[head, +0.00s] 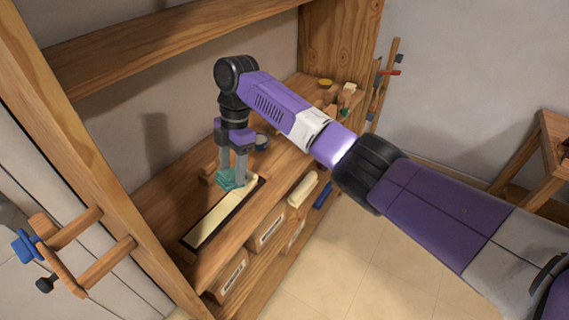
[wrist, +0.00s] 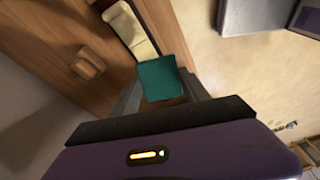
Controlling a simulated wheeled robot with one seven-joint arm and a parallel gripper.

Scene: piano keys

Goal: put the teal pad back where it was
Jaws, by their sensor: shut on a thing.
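In the wrist view the teal pad (wrist: 161,78) sits between the two grey fingers of my gripper (wrist: 165,95). Below and beside it is a dark-framed slot with cream pads or keys (head: 212,222) on the wooden shelf (head: 178,205). The cream row (wrist: 128,28) runs up to the teal pad in the wrist view. I cannot tell whether the pad touches the frame.
A wooden block (wrist: 88,66) lies left of the slot in the wrist view. Labelled boxes (head: 266,232) sit on the shelf below. A wooden upright stands at left.

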